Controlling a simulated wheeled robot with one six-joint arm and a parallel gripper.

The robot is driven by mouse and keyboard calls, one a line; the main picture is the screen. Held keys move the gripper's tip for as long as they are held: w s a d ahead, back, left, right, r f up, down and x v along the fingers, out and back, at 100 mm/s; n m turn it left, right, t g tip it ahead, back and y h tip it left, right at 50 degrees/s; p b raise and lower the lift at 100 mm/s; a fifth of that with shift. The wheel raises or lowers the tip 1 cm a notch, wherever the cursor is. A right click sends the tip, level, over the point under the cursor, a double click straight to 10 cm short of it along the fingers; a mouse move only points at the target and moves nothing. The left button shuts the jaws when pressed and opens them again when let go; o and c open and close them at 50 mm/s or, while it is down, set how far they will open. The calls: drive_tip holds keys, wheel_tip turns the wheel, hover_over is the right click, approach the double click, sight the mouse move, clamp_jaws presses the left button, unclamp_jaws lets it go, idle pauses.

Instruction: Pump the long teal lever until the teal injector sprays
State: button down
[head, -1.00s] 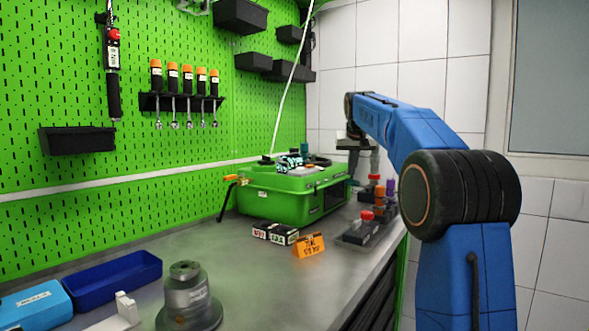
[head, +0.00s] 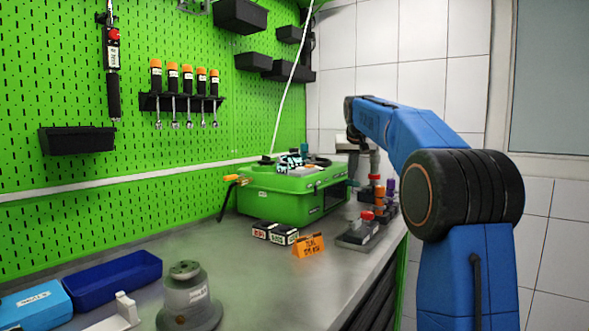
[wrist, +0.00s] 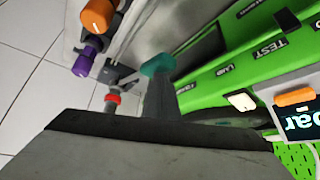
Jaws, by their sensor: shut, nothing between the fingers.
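The teal lever end (wrist: 158,65) shows in the wrist view as a rounded teal knob, just beyond my gripper (wrist: 160,95). My gripper is shut and empty, and overlaps the teal piece in the picture; I cannot tell whether they touch. My fingertips are hard to make out there. I cannot pick out the teal injector or any spray for sure.
Orange, red and purple capped fittings (head: 379,192) stand right of the case near the bench edge. An orange sign (head: 309,245) and small black labelled blocks (head: 275,233) lie in front. A grey flanged part (head: 188,300) and blue tray (head: 112,280) are nearer. The middle bench is clear.

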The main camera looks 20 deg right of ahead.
sight(351, 184)
drive_tip(key=shift+s+a+f, duration=0.1)
drive_tip(key=shift+a+f, duration=0.05)
drive_tip(key=shift+f, duration=1.45)
drive_tip(key=shift+s+a+f, duration=0.1)
drive_tip(key=shift+f, duration=1.45)
drive_tip(key=shift+w+d+r, duration=0.15)
drive_tip(key=shift+r, duration=1.15)
drive_tip(key=shift+w+d+r, duration=0.1)
drive_tip(key=shift+d+r, duration=0.05)
drive_tip(key=shift+r, duration=2.4)
drive_tip(key=shift+f, duration=0.15)
drive_tip(key=shift+s+a+f, duration=0.1)
drive_tip(key=shift+f, duration=1.1)
drive_tip(key=shift+s+a+f, duration=0.1)
drive_tip(key=shift+a+f, duration=0.05)
drive_tip(key=shift+f, duration=1.1)
drive_tip(key=shift+s+a+f, duration=0.1)
drive_tip(key=shift+f, duration=1.1)
drive_tip(key=shift+w+d+r, duration=0.1)
drive_tip(key=shift+r, duration=1.2)
drive_tip(key=shift+w+d+r, duration=0.1)
drive_tip(key=shift+d+r, duration=0.05)
drive_tip(key=shift+r, duration=1.1)
drive_tip(key=shift+w+d+r, duration=0.1)
drive_tip(key=shift+r, duration=1.2)
